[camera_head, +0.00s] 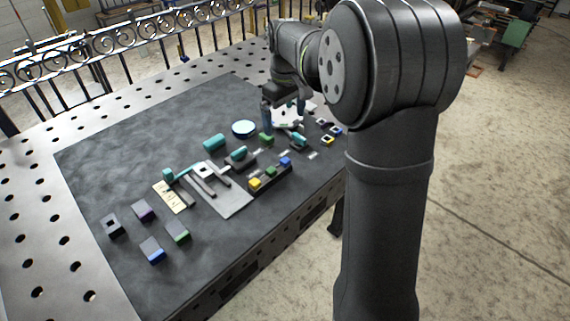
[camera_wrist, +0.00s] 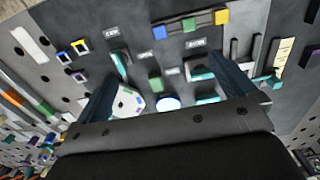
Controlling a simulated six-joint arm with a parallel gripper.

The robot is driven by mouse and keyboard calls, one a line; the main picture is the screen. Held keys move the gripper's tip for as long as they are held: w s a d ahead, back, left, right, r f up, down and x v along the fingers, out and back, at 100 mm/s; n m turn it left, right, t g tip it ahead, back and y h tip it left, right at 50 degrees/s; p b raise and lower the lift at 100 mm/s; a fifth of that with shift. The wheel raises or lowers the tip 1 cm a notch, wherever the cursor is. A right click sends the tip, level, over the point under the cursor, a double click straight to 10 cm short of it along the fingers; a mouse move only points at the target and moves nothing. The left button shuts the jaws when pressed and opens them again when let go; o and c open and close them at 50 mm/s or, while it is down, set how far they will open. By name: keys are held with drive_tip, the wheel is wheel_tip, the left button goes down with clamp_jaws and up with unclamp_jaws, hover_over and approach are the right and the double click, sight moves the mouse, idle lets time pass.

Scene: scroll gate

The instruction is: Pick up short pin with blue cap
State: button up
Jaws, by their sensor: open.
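A small blue cap (camera_head: 285,161) stands at the right end of a dark rack (camera_head: 270,180), beside a green cap (camera_head: 271,171) and a yellow cap (camera_head: 254,183). In the wrist view the blue cap (camera_wrist: 159,32) is at the left end of the row, with green (camera_wrist: 189,24) and yellow (camera_wrist: 222,16) to its right. Any pin shaft and its length are hidden. My gripper (camera_head: 283,112) is open and empty, above the back of the mat, apart from the rack. Its two fingers (camera_wrist: 163,72) are spread wide in the wrist view.
A white plate (camera_head: 287,117) lies under my gripper, with a round pale blue-topped piece (camera_head: 243,129) nearby. A green block (camera_head: 266,139), teal cylinders (camera_head: 214,142) and small square rings (camera_head: 335,131) surround the rack. A grey gate plate (camera_head: 232,204) lies left. The mat's far left is clear.

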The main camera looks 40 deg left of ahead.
drive_tip(key=shift+r, duration=1.1)
drive_tip(key=c, duration=1.1)
drive_tip(key=m, duration=1.8)
hover_over(285, 159)
drive_tip(key=f, duration=1.1)
drive_tip(key=shift+w+d+f, duration=0.2)
drive_tip(key=shift+w+f, duration=0.05)
drive_tip(key=shift+w, duration=0.15)
drive_tip(key=shift+s+a+f, duration=0.1)
drive_tip(key=shift+s+f, duration=0.15)
drive_tip(key=shift+f, duration=1.15)
drive_tip(key=shift+s+a+f, duration=0.1)
drive_tip(key=shift+s+f, duration=0.1)
drive_tip(key=shift+f, duration=1.15)
